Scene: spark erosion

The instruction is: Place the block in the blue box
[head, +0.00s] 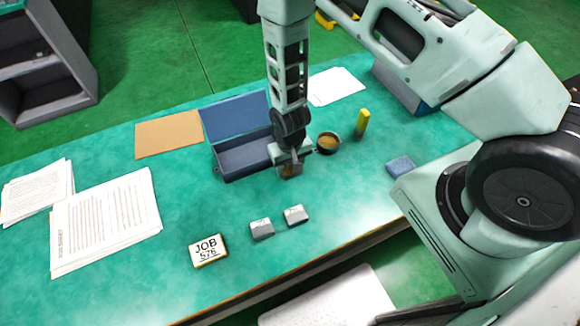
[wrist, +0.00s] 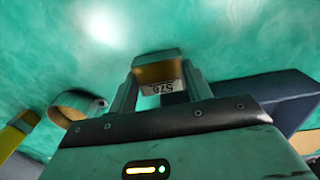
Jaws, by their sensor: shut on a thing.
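My gripper (head: 290,160) is shut on a small block (head: 290,172), just right of the blue box's front corner in the head view. In the wrist view the block (wrist: 158,73) sits between the two fingers, with a brownish face and a printed label partly showing. The blue box (head: 243,157) stands on the green table with its lid open at the back. Its dark inside shows, and the arm hides part of its right end. The blue box also shows at the right of the wrist view (wrist: 280,85). I cannot tell how high the block is above the table.
A round cup (head: 328,142) and a yellow cylinder (head: 362,123) stand right of my gripper. A blue block (head: 400,165) lies right. Papers (head: 105,220) and a brown sheet (head: 168,134) lie left.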

